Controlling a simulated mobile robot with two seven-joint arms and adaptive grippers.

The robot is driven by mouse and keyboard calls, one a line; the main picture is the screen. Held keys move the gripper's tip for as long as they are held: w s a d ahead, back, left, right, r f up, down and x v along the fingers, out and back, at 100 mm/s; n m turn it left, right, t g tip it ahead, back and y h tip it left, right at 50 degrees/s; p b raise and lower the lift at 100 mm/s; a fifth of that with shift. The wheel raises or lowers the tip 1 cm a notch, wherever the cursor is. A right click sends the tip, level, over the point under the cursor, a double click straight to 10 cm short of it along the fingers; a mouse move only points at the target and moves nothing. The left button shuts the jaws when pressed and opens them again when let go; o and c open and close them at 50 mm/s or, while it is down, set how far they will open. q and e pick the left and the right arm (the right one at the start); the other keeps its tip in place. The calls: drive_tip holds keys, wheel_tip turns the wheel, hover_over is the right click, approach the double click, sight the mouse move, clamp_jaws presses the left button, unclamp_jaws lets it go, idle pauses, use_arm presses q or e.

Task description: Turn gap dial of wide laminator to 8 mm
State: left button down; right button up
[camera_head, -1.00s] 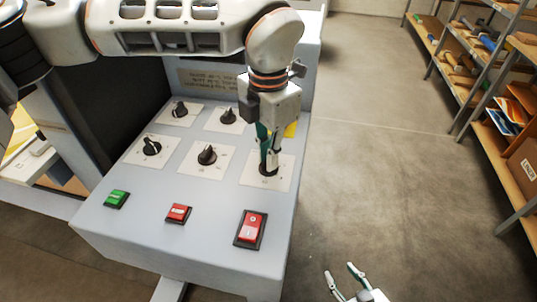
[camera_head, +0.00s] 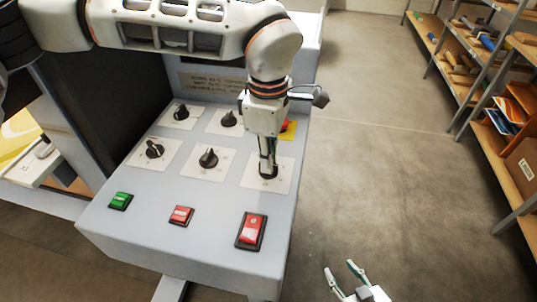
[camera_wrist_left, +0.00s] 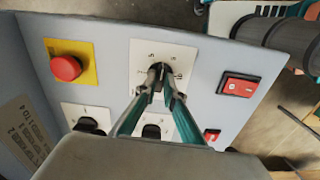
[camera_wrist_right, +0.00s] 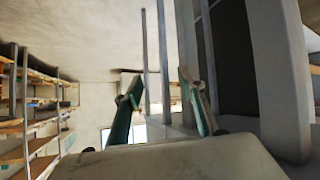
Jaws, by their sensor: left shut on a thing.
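The laminator's grey control panel (camera_head: 150,220) carries several black dials on white plates. My left gripper (camera_head: 267,172) points down at the dial on the right-hand plate (camera_head: 284,180) and is shut on it. In the left wrist view the fingertips (camera_wrist_left: 160,78) close on this black dial (camera_wrist_left: 165,72), which they largely hide. A few scale marks show on its plate, too small to read, so I cannot tell the setting. My right gripper (camera_head: 352,284) is open and empty at the bottom of the head view, right of the machine. It also shows in the right wrist view (camera_wrist_right: 157,90).
A red rocker switch (camera_head: 251,231), a red button (camera_head: 181,215) and a green button (camera_head: 120,201) lie along the panel's front. A red stop button on a yellow plate (camera_wrist_left: 67,68) sits beside the held dial. Shelves (camera_head: 490,90) stand at right; floor between is clear.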

use_arm(q)
drive_tip(key=m+p, duration=0.1)
drive_tip(key=m, duration=0.4)
drive_tip(key=shift+r, duration=0.15)
drive_tip(key=shift+p, duration=0.3)
idle(0.3)
drive_tip(key=c, duration=2.1)
unclamp_jaws()
drive_tip(key=shift+c, duration=0.2)
wheel_tip(320, 180, up, 12)
